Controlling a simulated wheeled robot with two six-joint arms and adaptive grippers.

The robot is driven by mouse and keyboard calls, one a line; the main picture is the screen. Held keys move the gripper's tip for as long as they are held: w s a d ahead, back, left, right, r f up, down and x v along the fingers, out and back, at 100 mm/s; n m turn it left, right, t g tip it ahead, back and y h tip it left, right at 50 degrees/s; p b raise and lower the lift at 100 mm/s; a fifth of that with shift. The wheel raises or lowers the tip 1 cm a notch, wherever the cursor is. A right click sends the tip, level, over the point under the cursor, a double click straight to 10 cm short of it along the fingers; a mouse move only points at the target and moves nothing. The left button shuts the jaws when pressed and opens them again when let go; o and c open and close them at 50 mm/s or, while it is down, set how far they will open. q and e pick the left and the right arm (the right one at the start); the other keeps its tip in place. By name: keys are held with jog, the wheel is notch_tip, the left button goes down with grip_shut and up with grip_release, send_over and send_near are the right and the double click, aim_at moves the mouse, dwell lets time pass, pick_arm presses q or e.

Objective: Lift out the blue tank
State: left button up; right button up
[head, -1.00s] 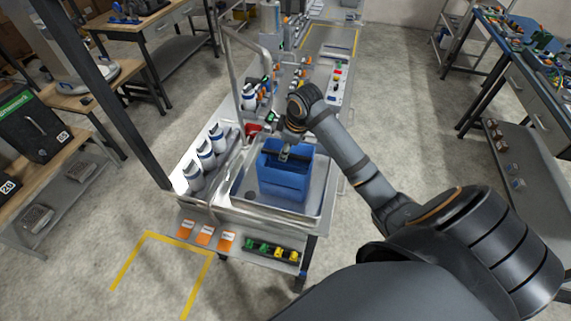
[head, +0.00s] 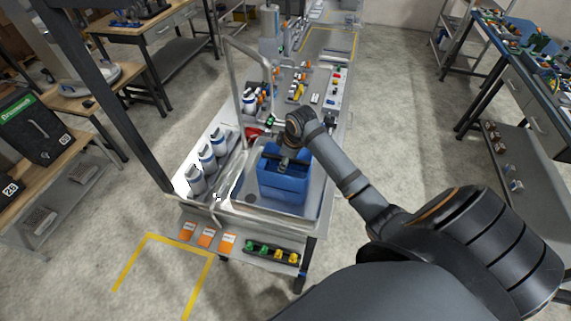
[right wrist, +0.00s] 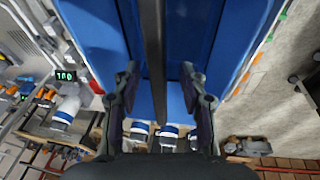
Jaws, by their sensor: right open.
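The blue tank (head: 283,188) stands upright in the metal sink basin (head: 232,190). A dark bar-shaped handle (head: 302,160) crosses its open top. My right gripper (head: 285,162) points down at the middle of the handle. In the right wrist view, my right gripper (right wrist: 158,95) is open, with one finger on each side of the handle (right wrist: 153,50). The blue tank (right wrist: 95,30) shows on both sides of the bar. I cannot tell whether the fingers touch the handle. My left gripper is not in view.
White bottles (head: 206,157) stand in a row left of the basin. A tall bent metal pipe (head: 236,85) rises behind them. Orange cards (head: 206,237) and a strip of green and yellow parts (head: 272,252) lie on the front shelf.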

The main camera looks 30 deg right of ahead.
jog(key=shift+c, duration=0.3)
grip_shut()
jog(key=shift+w+r, duration=0.1)
jog(key=shift+w, duration=0.05)
dwell(0.3)
